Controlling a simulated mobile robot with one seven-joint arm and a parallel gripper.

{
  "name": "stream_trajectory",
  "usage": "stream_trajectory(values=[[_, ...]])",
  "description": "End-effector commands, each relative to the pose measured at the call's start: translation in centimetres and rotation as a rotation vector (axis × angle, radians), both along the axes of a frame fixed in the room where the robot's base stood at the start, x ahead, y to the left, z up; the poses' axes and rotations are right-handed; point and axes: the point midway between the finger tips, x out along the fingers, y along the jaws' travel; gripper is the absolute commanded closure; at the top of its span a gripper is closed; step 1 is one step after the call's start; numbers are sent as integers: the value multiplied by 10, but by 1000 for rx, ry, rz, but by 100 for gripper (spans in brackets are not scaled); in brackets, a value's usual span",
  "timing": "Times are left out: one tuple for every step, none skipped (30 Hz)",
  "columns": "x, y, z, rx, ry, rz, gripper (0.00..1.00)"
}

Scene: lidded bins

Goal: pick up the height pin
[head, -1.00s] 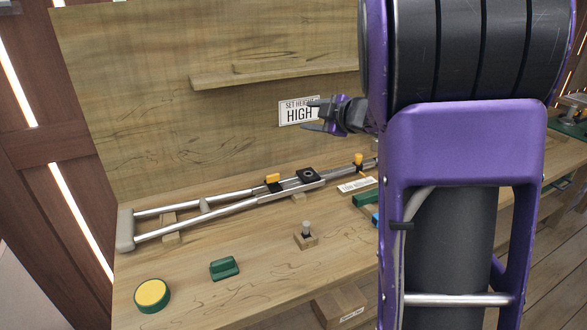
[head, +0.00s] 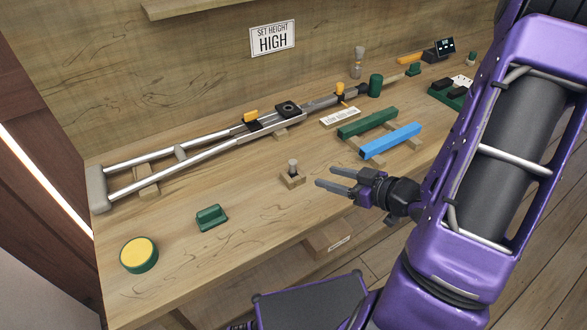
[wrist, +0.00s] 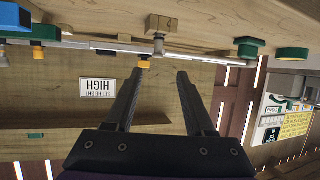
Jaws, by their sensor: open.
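A small grey pin with a rounded top (head: 292,165), which looks like the height pin, stands upright in a small wooden block (head: 294,180) on the bench. My gripper (head: 325,177) is open and empty, just right of the pin in the head view, with its fingers pointing left toward it. The wrist view is upside down. There the pin (wrist: 159,45) and block (wrist: 163,24) show beyond the two spread fingertips (wrist: 161,73), roughly in line with the gap between them. The fingers are apart from the pin.
A metal crutch (head: 150,158) lies along the back of the bench (head: 235,240). A green handle-shaped piece (head: 211,217) and a yellow-topped green disc (head: 139,254) sit front left. Green (head: 367,123) and blue (head: 390,141) bars lie behind my gripper. A "SET HEIGHT HIGH" sign (head: 272,39) hangs behind.

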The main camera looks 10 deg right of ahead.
Motion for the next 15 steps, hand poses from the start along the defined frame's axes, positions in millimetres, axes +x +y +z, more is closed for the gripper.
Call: stream_trajectory(values=[[5,5,-4,3,1,4,46],[9,8,-7,2,1,6,46],[15,12,-10,2,1,6,46],[20,15,-12,1,0,7,46],[26,19,-15,0,-1,8,46],[33,23,-19,1,0,7,46],[38,27,-21,0,1,7,46],[43,29,-23,0,0,7,46],[50,34,-27,1,0,7,46],[55,38,-29,0,0,6,46],[60,40,-31,-1,0,6,46],[67,44,-35,0,1,5,46],[71,47,-37,0,1,5,46],[75,50,-38,-1,1,4,46],[80,52,-40,-2,0,5,46]])
